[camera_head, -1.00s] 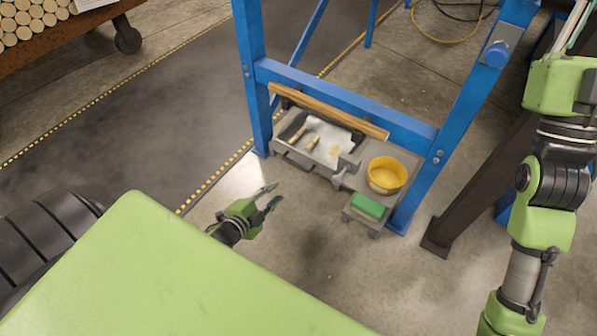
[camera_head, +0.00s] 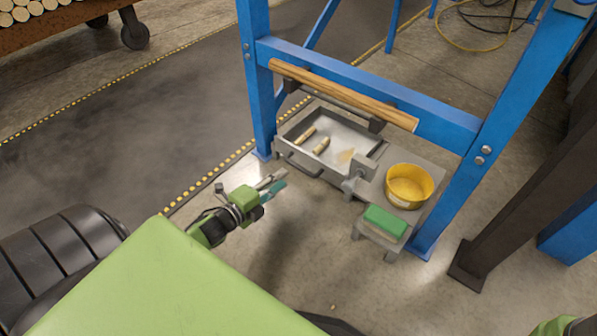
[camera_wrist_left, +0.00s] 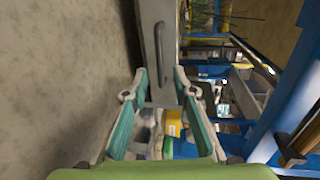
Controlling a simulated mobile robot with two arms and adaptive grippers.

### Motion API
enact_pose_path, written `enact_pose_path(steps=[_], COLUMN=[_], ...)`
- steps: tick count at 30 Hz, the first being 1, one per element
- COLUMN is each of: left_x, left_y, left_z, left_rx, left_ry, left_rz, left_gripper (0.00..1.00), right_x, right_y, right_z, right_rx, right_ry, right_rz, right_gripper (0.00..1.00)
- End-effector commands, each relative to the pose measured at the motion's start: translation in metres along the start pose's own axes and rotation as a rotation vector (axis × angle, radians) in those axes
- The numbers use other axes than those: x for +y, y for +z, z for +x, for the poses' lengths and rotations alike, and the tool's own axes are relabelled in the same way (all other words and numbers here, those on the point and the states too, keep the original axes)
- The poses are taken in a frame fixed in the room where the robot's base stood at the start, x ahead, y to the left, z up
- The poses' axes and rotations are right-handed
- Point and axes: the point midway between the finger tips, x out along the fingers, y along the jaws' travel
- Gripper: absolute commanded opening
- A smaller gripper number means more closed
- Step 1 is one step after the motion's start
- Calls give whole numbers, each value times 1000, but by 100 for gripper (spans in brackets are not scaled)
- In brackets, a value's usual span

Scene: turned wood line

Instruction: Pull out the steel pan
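The steel pan (camera_head: 343,132) sits low under the blue frame in the head view. It is a shallow grey tray holding a few short wood pieces (camera_head: 321,146) and some pale dust. A bar handle (camera_head: 301,167) is on its near side. My left gripper (camera_head: 277,184) is open and empty, just in front of the pan's near left side, apart from the handle. In the left wrist view, the handle (camera_wrist_left: 160,50) shows ahead, between the lines of the open fingers (camera_wrist_left: 160,80). My right gripper is not in view.
A wooden bar (camera_head: 340,95) lies above the pan along the blue frame (camera_head: 375,90). A yellow bowl (camera_head: 409,187) stands right of the pan. A green-topped block (camera_head: 385,222) on a small stand is in front of it. The floor in front is clear.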

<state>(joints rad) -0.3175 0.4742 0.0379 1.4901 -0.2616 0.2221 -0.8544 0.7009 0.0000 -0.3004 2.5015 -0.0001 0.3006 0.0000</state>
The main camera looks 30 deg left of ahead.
Motion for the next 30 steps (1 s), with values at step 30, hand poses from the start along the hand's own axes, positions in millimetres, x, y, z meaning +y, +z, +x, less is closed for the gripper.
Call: enact_pose_path(steps=[30], left_x=[1], left_y=[0], left_z=[94], left_rx=[-1], left_ry=[1], left_rz=[-1], left_gripper=[2], right_x=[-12], right_y=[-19], right_z=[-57], right_rx=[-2], right_ry=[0], right_rz=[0], right_gripper=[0])
